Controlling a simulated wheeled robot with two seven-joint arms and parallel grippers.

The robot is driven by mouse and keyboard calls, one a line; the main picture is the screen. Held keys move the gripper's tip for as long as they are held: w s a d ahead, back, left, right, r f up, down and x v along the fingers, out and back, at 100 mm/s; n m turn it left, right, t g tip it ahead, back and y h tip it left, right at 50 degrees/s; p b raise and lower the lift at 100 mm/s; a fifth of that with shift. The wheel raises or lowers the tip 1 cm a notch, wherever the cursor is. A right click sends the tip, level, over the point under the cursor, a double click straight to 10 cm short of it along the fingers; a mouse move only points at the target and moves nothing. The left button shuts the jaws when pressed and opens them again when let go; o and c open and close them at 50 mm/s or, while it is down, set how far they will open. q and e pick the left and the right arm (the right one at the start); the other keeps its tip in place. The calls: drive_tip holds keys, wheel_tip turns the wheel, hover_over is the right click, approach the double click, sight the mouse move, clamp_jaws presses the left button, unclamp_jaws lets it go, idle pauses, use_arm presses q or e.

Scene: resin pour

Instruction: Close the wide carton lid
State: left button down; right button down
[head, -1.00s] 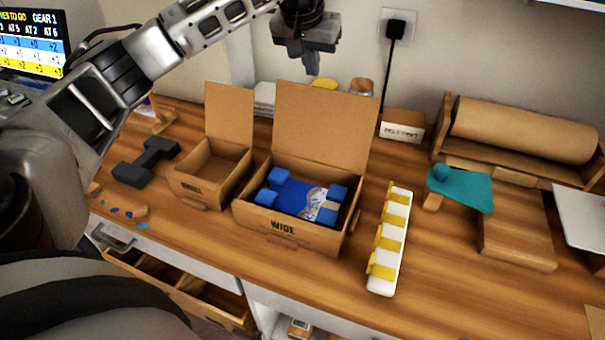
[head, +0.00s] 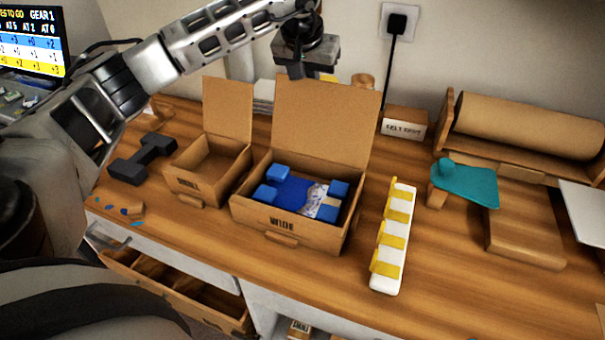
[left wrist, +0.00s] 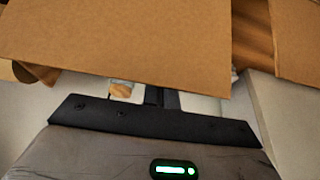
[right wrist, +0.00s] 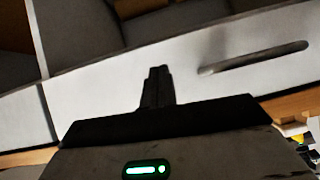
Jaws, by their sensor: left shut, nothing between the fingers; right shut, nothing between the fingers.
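The wide carton (head: 252,218), marked WIDE, stands on the table with its lid (head: 318,125) raised upright at its back. Blue blocks (head: 333,190), a blue sheet and a patterned packet lie inside. My left gripper (head: 309,72) is at the lid's top edge, with its fingertips hidden behind the lid. In the left wrist view the lid (left wrist: 120,40) fills the upper part and covers the ends of the left fingers (left wrist: 160,97). My right gripper shows only in the right wrist view (right wrist: 157,72), shut and empty, before a pale drawer front.
A smaller carton (head: 185,180), also with its lid up, stands just left. A dark dumbbell-shaped block (head: 142,160) lies farther left. A white strip with yellow clips (head: 395,240) lies right. A labelled box (head: 403,124) and a paper roll (head: 530,128) stand at the back.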

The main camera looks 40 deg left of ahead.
use_arm(q)
drive_tip(key=shift+f, duration=0.7)
use_arm(e)
drive_tip(key=shift+f, duration=0.35)
